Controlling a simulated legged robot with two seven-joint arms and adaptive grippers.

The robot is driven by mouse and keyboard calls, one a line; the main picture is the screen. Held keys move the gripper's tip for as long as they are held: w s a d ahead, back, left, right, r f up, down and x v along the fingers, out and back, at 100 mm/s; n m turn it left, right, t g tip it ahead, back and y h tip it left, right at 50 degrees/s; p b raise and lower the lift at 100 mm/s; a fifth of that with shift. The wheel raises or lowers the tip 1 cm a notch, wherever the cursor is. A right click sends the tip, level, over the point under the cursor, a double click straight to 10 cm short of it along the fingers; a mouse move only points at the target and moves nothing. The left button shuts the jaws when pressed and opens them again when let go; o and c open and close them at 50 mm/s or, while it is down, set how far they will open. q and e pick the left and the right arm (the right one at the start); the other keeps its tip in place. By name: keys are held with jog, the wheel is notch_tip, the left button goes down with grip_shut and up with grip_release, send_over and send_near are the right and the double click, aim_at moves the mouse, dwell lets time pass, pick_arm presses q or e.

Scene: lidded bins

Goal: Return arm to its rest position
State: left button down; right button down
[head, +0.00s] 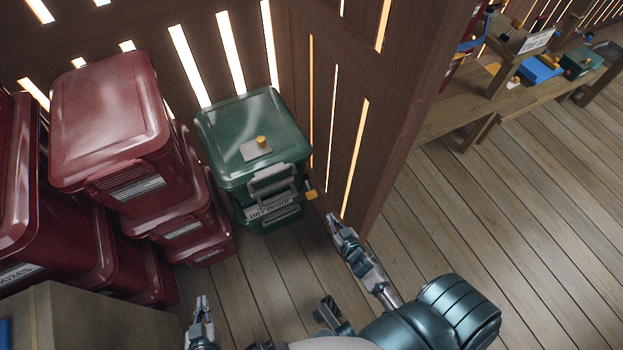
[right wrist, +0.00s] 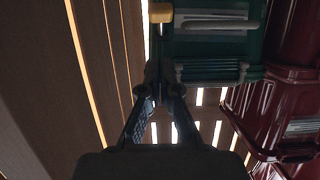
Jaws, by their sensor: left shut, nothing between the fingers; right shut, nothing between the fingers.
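My right gripper (head: 333,222) is shut and empty in the head view, just right of the green lidded bin (head: 222,128) and beside the wooden post. In the right wrist view its fingers (right wrist: 163,90) come together with nothing between them. The green bin (right wrist: 215,45) also shows there, at the top. Its lid is on, with a grey plate and yellow knob (head: 262,141) on top. A yellow tag or knob (head: 311,196) sits at its right side, near my right gripper but apart from it. My left gripper (head: 203,302) is shut and empty at the bottom left.
Stacked dark red lidded bins (head: 110,110) fill the left. A tan box (head: 80,325) stands at bottom left, close to my left gripper. A slatted wooden wall (head: 330,90) is behind. A workbench (head: 450,112) with tools is at upper right. The plank floor (head: 530,215) at right is clear.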

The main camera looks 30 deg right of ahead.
pick_arm(q)
jog(key=shift+f, duration=0.1)
